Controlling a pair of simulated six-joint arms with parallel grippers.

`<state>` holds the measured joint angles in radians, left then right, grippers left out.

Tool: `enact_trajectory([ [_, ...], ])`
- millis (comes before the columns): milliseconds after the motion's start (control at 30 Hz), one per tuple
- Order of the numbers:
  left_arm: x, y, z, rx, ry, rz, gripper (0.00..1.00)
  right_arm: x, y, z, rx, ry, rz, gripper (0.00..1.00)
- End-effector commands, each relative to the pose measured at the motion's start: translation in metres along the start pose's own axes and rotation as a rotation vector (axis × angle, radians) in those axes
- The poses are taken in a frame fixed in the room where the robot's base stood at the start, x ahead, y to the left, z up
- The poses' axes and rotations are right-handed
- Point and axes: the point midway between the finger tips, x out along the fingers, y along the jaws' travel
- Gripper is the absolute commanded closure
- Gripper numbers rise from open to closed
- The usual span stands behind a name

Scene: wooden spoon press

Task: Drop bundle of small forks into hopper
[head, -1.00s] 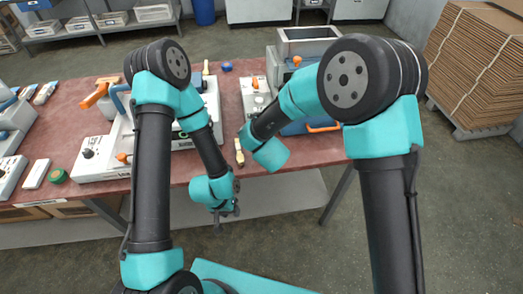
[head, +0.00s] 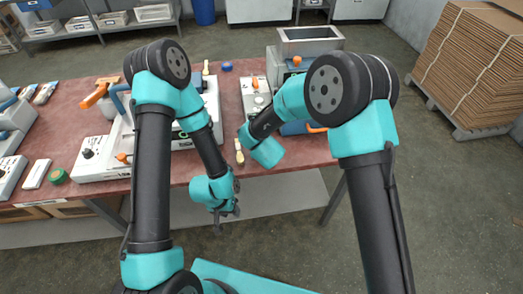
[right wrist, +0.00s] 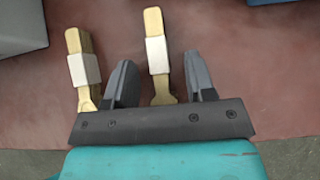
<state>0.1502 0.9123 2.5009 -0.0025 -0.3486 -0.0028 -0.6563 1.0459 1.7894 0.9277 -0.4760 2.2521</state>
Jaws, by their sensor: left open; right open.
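In the right wrist view, two bundles of small wooden forks with white bands lie on the red tabletop. One fork bundle (right wrist: 157,55) shows between the spread fingers of my right gripper (right wrist: 160,62); I cannot tell whether they are down at its height. The other fork bundle (right wrist: 82,65) lies just left of the left finger. In the head view one fork bundle (head: 239,151) shows at the table's front edge, and my right gripper is hidden behind its own arm. The hopper (head: 309,36) is the metal open-topped box at the back. My left gripper (head: 222,224) is open and empty before the table.
A white machine (head: 95,160) stands on the left of the red table (head: 75,110). A small white-grey device (head: 256,97) stands mid-table. A blue round item (head: 226,67) lies at the back. A green roll (head: 56,175) lies at the left front.

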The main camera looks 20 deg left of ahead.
Motion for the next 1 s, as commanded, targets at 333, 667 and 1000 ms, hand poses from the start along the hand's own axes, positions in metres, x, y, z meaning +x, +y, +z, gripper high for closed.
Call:
enact_trajectory([
  [333, 0.0000, 0.0000, 0.0000, 0.000, 0.000, 0.000, 0.59, -0.0003, 0.0002, 0.0000, 0.000, 0.000, 0.000, 0.62],
  [667, 0.0000, 0.0000, 0.0000, 0.000, 0.000, 0.000, 0.59, -0.0003, 0.0001, 0.0000, 0.000, 0.000, 0.000, 0.93],
  [1000, 0.0000, 0.0000, 0.0000, 0.000, 0.000, 0.000, 0.59, -0.0013, 0.0001, 0.0012, 0.000, 0.000, 0.000, 0.98],
])
